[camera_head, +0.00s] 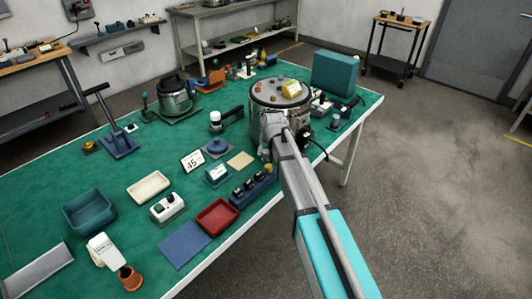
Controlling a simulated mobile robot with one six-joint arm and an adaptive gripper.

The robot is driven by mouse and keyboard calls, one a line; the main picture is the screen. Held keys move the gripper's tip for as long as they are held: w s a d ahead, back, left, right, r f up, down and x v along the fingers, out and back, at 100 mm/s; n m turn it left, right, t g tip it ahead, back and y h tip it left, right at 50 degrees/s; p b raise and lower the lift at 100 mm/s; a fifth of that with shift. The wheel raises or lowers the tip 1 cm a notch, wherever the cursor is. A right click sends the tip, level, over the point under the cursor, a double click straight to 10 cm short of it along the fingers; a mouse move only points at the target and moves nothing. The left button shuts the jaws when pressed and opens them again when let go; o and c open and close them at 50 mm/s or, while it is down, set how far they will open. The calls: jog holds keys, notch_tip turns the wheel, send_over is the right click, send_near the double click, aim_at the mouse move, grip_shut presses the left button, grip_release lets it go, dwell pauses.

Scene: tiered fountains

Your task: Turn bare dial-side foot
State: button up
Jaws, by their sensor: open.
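My gripper (266,152) is small and dark at the end of my arm, low at the near left side of the drum. It is open and seems empty; my wrist hides part of it. I cannot tell whether it touches anything. No foot or dial can be made out clearly; the drum's lower near side is partly behind my arm.
A blue block with black knobs (253,188) and a tan pad (240,160) lie near my gripper. A red tray (217,217) is at the table's near edge. A teal box (335,74) stands behind right. A dark cable hangs right of the drum. The right floor is clear.

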jog(key=shift+c, duration=0.2)
grip_shut()
jog(key=shift+a+m, duration=0.1)
jog(key=shift+m, duration=0.4)
jog(key=m+h, duration=0.2)
jog(key=m, duration=0.2)
jog(key=shift+a, duration=0.1)
jog(key=m, duration=0.2)
jog(key=m+h, duration=0.1)
jog(key=m, duration=0.1)
jog(key=shift+m+h, duration=0.3)
jog(key=m+h, duration=0.1)
jog(key=m, duration=0.1)
jog(key=m+g, duration=0.1)
jog(key=m, duration=0.2)
jog(key=shift+w+a+h, duration=0.1)
jog(key=shift+a+h, duration=0.05)
jog(key=shift+h, duration=0.25)
jog(key=m+g, duration=0.1)
jog(key=m, duration=0.1)
jog(key=m+g, duration=0.1)
jog(key=m, duration=0.2)
jog(key=shift+h, duration=0.3)
jog(key=shift+m, duration=0.4)
